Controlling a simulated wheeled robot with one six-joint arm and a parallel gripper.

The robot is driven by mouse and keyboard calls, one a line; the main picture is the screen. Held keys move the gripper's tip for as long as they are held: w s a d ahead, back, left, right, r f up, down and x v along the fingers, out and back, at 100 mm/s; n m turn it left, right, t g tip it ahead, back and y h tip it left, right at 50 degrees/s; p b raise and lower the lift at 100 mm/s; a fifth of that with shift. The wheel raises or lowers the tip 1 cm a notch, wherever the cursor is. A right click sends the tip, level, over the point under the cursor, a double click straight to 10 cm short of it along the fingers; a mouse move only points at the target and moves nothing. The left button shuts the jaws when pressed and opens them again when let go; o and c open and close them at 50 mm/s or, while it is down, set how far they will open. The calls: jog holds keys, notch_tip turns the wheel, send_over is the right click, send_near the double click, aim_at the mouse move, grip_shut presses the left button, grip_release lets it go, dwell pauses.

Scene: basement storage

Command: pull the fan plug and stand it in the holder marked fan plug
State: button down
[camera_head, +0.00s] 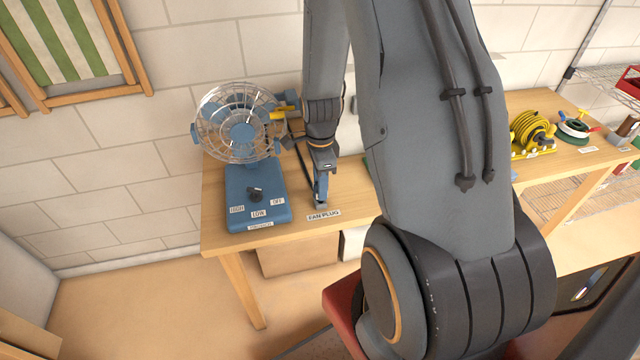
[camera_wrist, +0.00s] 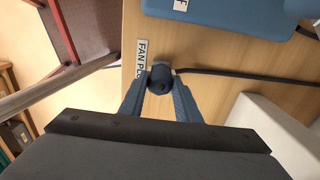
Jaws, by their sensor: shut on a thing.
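My gripper (camera_head: 321,192) points down at the front edge of the wooden table, just behind the label reading "FAN PLUG" (camera_head: 323,214). In the wrist view its two blue fingers (camera_wrist: 160,88) are shut on the dark fan plug (camera_wrist: 160,75). A black cord runs from the plug to the right there. The label (camera_wrist: 142,60) lies right beside the plug in that view. The holder is not clearly visible under the plug and fingers, so I cannot tell whether the plug is seated in it. The blue fan (camera_head: 240,132) stands on the table to the left.
The fan's blue base (camera_head: 255,195) has a knob and labels and is close left of my gripper. A yellow cord reel (camera_head: 530,132) and a round green-and-white item (camera_head: 574,130) stand on the right. My arm hides the table's middle.

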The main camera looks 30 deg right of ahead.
jog(key=shift+f+b, duration=0.65)
jog(key=shift+f, duration=0.55)
jog(key=c, duration=1.2)
grip_release()
jog(key=shift+r, duration=0.1)
jog(key=shift+r+b, duration=1.1)
jog(key=shift+r, duration=2.75)
jog(key=s+a+r+n+b, duration=0.1)
jog(key=s+a+n, duration=0.1)
jog(key=a+n, duration=0.2)
jog(key=s+a+r+n+t+b, duration=0.1)
jog(key=s+a+r+n+b, duration=0.1)
jog(key=n, duration=0.8)
jog(key=s+a+r+n+b, duration=0.1)
jog(key=s+a+r+n, duration=0.1)
jog(key=a+n, duration=0.5)
jog(key=shift+s+r+b, duration=0.1)
jog(key=shift+s+b, duration=0.2)
jog(key=shift+s, duration=0.45)
